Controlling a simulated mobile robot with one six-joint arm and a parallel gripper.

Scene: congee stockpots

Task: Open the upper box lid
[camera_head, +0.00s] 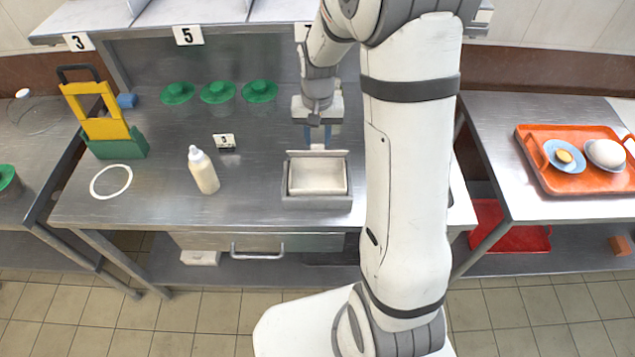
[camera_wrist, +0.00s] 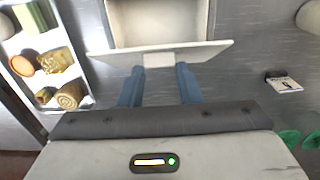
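The box (camera_head: 317,202) is a small grey metal box on the steel table, and its pale inside is visible. Its lid (camera_head: 318,153) stands raised along the back edge. In the wrist view the lid (camera_wrist: 200,50) shows nearly edge-on, with a small pale tab (camera_wrist: 158,60) at its middle, and the open box (camera_wrist: 155,22) lies beyond it. My gripper (camera_head: 318,138) is behind the lid, pointing down. In the wrist view its blue fingers (camera_wrist: 160,72) are apart, with the tab just beyond and between their tips. I see no contact with the lid.
A white bottle (camera_head: 203,170) stands left of the box. Green lids (camera_head: 218,92) and a number card (camera_head: 224,141) are behind it. A yellow and green rack (camera_head: 103,122) is at the left. An orange tray (camera_head: 580,185) is on the right table. A shelf (camera_head: 215,12) overhangs the back.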

